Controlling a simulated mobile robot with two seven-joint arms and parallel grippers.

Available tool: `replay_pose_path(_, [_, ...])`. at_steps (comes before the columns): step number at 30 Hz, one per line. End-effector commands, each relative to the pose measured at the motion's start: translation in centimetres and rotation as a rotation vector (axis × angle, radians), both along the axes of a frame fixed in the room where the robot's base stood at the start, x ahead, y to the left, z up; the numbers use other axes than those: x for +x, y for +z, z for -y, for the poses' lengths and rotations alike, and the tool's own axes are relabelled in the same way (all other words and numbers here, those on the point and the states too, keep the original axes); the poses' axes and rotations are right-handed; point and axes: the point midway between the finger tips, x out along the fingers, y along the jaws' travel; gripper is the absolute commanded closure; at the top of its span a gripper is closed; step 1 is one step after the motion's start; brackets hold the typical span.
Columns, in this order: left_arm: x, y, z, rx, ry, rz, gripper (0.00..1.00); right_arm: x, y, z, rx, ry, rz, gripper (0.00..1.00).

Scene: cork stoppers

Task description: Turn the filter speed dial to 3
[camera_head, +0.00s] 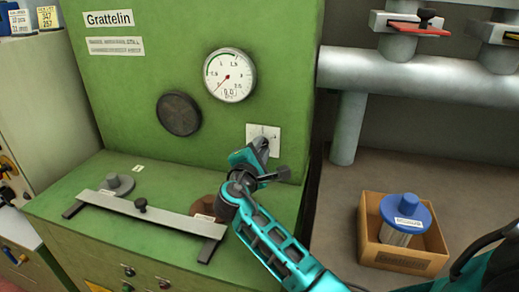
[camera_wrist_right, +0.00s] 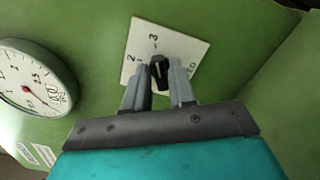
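The filter speed dial (camera_wrist_right: 159,72) is a small black knob on a white plate (camera_wrist_right: 142,35) on the green machine's front. In the wrist view the plate shows a 2 at the upper left of the knob and a 3 above it. The knob's pointer faces roughly up, near the 3; its exact mark is hard to read. My right gripper (camera_wrist_right: 160,78) has one finger on each side of the knob and looks shut on it. In the head view the hand partly covers the plate (camera_head: 274,132) and hides the knob. My left gripper is out of view.
A round gauge (camera_head: 230,75) and a black round cap (camera_head: 179,113) sit left of the plate. A metal bar (camera_head: 165,217) lies across the green ledge below. A cardboard box (camera_head: 378,256) with a blue-topped filter (camera_head: 405,209) stands at right, under a thick pipe (camera_head: 420,75).

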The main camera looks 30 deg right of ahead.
Motion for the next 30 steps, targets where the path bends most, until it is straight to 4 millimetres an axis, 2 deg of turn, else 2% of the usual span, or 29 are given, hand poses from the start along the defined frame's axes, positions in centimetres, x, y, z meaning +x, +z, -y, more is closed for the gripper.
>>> replay_pose_path(1, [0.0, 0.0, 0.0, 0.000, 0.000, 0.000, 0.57, 0.0, 0.0, 0.0, 0.000, 0.000, 0.000, 0.70])
replay_pose_path(5, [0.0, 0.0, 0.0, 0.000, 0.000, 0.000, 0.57, 0.0, 0.0, 0.0, -0.001, 0.001, -0.001, 0.60])
replay_pose_path(14, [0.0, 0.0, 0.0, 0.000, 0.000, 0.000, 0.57, -0.3, 0.0, -0.5, -0.001, 0.003, -0.002, 0.60])
replay_pose_path(19, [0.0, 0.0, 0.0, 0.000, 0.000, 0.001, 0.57, -2.0, -0.1, -2.4, 0.001, 0.003, -0.001, 0.60])
replay_pose_path(30, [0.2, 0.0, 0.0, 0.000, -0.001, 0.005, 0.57, -7.0, -0.1, -8.3, 0.002, 0.003, -0.002, 0.60])
